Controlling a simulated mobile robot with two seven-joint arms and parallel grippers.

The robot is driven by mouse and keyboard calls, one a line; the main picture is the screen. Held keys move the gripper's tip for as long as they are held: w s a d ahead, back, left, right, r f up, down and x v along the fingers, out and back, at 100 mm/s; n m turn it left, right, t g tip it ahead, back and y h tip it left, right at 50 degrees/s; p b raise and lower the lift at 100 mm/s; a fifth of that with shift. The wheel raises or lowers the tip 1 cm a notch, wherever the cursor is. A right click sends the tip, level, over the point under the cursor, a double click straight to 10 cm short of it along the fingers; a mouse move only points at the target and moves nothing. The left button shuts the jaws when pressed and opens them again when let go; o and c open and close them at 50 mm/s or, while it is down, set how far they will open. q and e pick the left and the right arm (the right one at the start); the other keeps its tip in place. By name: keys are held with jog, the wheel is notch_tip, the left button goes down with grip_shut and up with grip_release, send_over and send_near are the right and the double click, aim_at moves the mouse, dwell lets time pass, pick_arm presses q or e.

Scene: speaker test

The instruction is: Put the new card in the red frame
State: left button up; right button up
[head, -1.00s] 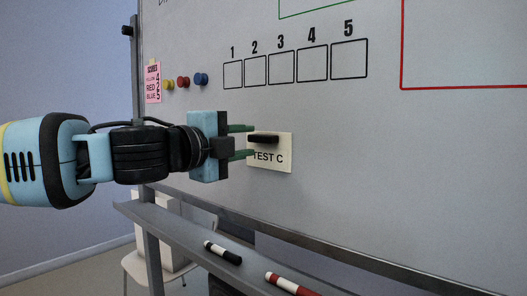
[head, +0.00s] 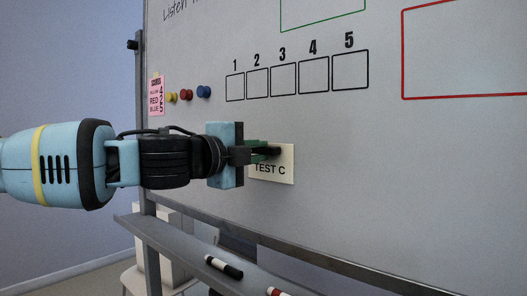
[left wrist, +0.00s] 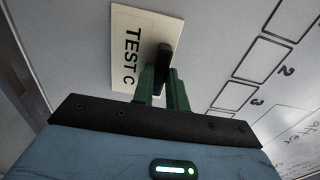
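The cream card marked "TEST C" (head: 284,172) lies against the whiteboard, left of centre in the head view; it also shows in the left wrist view (left wrist: 126,40). A black bar (left wrist: 165,56) sits across the card. My left gripper (head: 266,149) comes in from the left, its green fingers drawn close on either side of the bar, and looks shut on it. The fingers hide part of the bar and card. The red frame (head: 402,55) is drawn at the board's upper right and looks empty where it shows. My right gripper is not in view.
Numbered boxes (head: 284,79) and a green frame (head: 322,21) are above the card. Yellow, red and blue magnets (head: 204,92) and a pink score note (head: 156,97) are at the left. A tray (head: 185,247) with markers (head: 224,266) runs below. The board between card and red frame is clear.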

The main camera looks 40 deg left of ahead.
aim_at(260, 150)
pick_arm(q)
jog(key=shift+c, duration=1.2)
jog(key=shift+r, duration=0.1)
grip_shut()
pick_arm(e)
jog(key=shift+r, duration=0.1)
pick_arm(q)
jog(key=shift+s, duration=0.1)
jog(key=shift+s+p, duration=0.35)
jog(key=shift+s, duration=0.15)
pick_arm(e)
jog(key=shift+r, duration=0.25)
pick_arm(q)
jog(key=shift+s+a, duration=0.1)
jog(key=shift+s, duration=0.3)
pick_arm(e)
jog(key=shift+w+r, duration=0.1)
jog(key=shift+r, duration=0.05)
pick_arm(q)
jog(key=shift+s+a+p, duration=0.1)
jog(key=shift+s+p, duration=0.5)
jog(key=shift+s, duration=0.15)
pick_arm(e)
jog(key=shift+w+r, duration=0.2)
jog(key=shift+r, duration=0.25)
